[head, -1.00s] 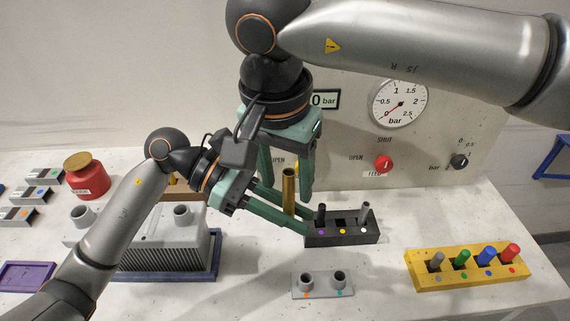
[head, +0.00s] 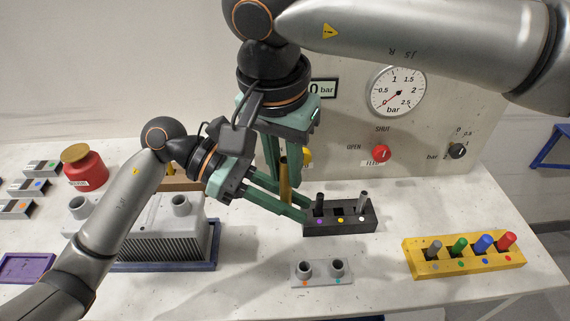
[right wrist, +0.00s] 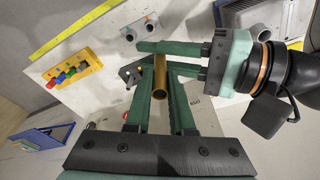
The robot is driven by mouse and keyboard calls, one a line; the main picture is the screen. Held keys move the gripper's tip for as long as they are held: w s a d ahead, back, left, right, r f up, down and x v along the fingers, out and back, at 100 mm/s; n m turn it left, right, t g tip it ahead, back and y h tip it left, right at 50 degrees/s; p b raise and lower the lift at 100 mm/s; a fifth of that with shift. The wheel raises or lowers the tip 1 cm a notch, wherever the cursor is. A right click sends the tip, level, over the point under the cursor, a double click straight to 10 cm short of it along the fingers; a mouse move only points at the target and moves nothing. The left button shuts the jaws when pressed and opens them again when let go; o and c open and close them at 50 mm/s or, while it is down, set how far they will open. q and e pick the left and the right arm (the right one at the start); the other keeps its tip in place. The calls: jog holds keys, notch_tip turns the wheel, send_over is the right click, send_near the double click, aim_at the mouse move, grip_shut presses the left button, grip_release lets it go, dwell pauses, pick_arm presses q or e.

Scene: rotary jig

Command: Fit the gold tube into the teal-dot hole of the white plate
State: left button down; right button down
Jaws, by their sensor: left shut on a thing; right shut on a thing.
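The gold tube (head: 285,180) is upright, held above the table between both grippers. My left gripper (head: 298,206) reaches in from the left and is shut on the tube. My right gripper (head: 285,172) comes down from above and is also shut on it; its fingers hide part of the tube. The right wrist view shows the tube (right wrist: 160,78) between the right fingers, with the left fingers crossing from the right. The small white-grey plate (head: 322,279) lies on the table in front, with two raised round holes. The teal-dot hole (head: 338,267) is the right one.
A black block (head: 340,230) with dark and grey pegs stands just behind the plate. A yellow rack (head: 465,262) with coloured pegs is at right. A grey finned box (head: 165,245) on a blue tray is at left. A gauge panel (head: 440,130) stands behind. Table beside the plate is clear.

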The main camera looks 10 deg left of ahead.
pick_arm(q)
jog(key=c, duration=0.7)
grip_release()
